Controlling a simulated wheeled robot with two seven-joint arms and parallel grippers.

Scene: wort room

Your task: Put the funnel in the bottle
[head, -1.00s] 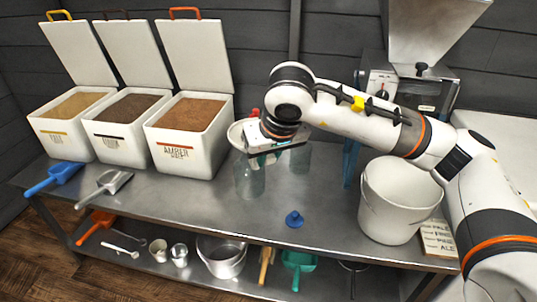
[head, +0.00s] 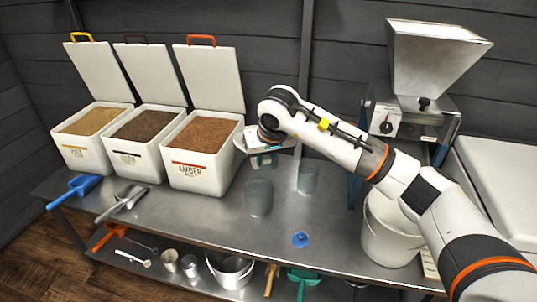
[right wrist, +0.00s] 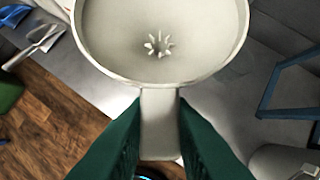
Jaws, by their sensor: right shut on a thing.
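The funnel (right wrist: 160,50) is pale, wide and round, with a star-shaped opening at its bottom. My right gripper (right wrist: 160,125) is shut on the funnel's flat handle with its green fingers. In the head view, my right gripper (head: 268,160) holds the funnel (head: 239,142) in the air beside the amber malt bin; the gripper hides part of it. Two clear glass vessels stand on the steel table: a nearer one (head: 258,198) below the gripper and another (head: 308,178) to its right. I cannot tell which is the task's bottle. The funnel is apart from both. My left gripper is not in view.
Three open malt bins (head: 205,172) stand at the left. A white bucket (head: 388,242) and a grain mill (head: 415,115) stand at the right. A small blue piece (head: 300,239) lies near the table's front edge. Scoops lie at the left; the front middle is mostly clear.

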